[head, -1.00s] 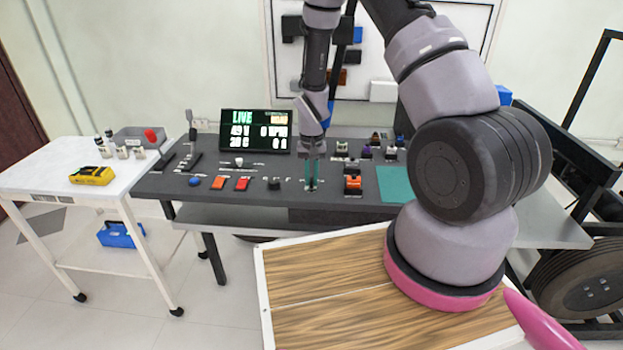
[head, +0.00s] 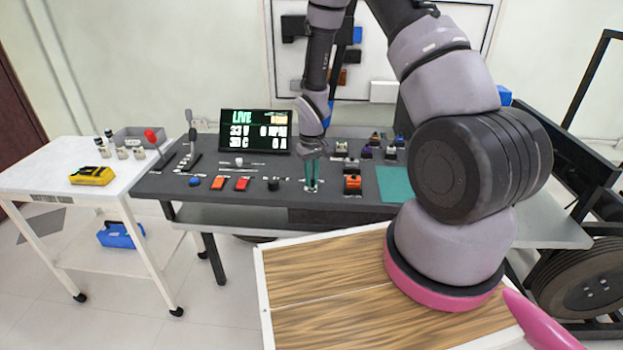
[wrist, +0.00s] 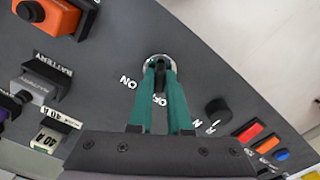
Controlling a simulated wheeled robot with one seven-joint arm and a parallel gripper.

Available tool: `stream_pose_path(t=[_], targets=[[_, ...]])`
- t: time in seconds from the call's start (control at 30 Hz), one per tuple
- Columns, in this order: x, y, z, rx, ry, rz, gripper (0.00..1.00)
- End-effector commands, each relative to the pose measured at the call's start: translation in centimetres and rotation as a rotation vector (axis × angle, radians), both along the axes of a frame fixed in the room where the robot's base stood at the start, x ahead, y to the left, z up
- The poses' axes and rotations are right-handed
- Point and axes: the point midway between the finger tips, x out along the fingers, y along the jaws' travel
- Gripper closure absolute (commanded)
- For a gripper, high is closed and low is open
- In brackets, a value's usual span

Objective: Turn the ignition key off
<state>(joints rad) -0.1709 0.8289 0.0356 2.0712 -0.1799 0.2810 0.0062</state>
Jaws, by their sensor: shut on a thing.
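The ignition switch (wrist: 158,60) shows in the wrist view as a round silver collar on the dark panel, with ON and other partly covered lettering around it. My gripper (wrist: 160,68) points down onto it, its two green fingers shut on the key. The key itself is mostly hidden between the fingertips, so I cannot tell its angle. In the head view my gripper (head: 312,186) stands upright at the front middle of the console (head: 340,200). The display (head: 255,131) reads LIVE.
An orange switch (head: 352,184) and small labelled connectors stand right of my gripper. A black knob (head: 273,184), red and orange buttons and a blue button lie to its left. A teal mat (head: 394,185) is further right. A white cart (head: 75,165) stands at the left.

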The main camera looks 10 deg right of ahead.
Motion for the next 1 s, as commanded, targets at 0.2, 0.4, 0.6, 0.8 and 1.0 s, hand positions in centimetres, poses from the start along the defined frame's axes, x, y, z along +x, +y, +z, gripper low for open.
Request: stream_pose_path(t=[0.2,0.4,0.6,0.8,1.0], targets=[[0.0,0.0,0.0,0.0,0.0,0.002,1.0],[0.0,0.0,0.0,0.0,0.0,0.002,0.54],[0.0,0.0,0.0,0.0,0.0,0.001,0.54],[0.1,0.0,1.3,0.0,-0.002,0.001,0.54],[0.1,0.0,5.2,0.001,-0.005,0.0,0.54]])
